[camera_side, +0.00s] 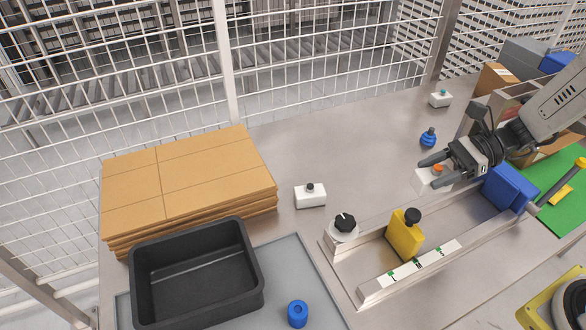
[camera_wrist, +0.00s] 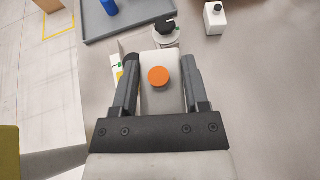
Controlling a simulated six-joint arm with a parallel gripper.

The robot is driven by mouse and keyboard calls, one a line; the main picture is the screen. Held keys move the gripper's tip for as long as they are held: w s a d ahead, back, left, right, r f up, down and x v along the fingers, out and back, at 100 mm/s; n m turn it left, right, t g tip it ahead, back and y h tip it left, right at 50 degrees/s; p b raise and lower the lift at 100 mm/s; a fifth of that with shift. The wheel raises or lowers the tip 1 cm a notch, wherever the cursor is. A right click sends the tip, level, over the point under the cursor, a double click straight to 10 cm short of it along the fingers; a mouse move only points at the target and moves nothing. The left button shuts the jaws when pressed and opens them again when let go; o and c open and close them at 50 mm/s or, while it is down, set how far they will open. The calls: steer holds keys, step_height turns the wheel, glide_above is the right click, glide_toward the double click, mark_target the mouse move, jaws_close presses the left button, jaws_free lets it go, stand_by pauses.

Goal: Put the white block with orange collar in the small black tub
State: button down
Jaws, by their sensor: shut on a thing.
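The white block with orange collar (camera_wrist: 161,92) is between the two fingers of my gripper (camera_wrist: 160,75) in the wrist view. The gripper is shut on it, with the orange round top facing the camera. In the side view my gripper (camera_side: 430,173) is at the right, and the white block (camera_side: 428,182) shows partly behind its fingers, near the far rail of the fixture. The small black tub (camera_side: 195,272) stands at the lower left on a grey tray, open and empty.
Flattened cardboard (camera_side: 190,185) is stacked behind the tub. A blue bin (camera_side: 509,189) is beside the gripper.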

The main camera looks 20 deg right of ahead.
steer(key=s+a+r+n+g, duration=0.1)
steer(key=s+a+r, duration=0.1)
steer(key=a, duration=0.8)
steer(key=s+a+r+g, duration=0.1)
steer(key=s+a+r, duration=0.1)
steer(key=a+r, duration=0.3)
steer(key=s+a+r+n+g, duration=0.1)
steer(key=a+r, duration=0.3)
steer(key=a, duration=1)
steer(key=shift+s+a+n, duration=0.3)
steer(key=shift+s, duration=0.1)
steer(key=shift+r, duration=0.1)
steer(key=w+a+f, duration=0.9)
steer(key=w, duration=0.1)
steer(key=shift+f, duration=0.2)
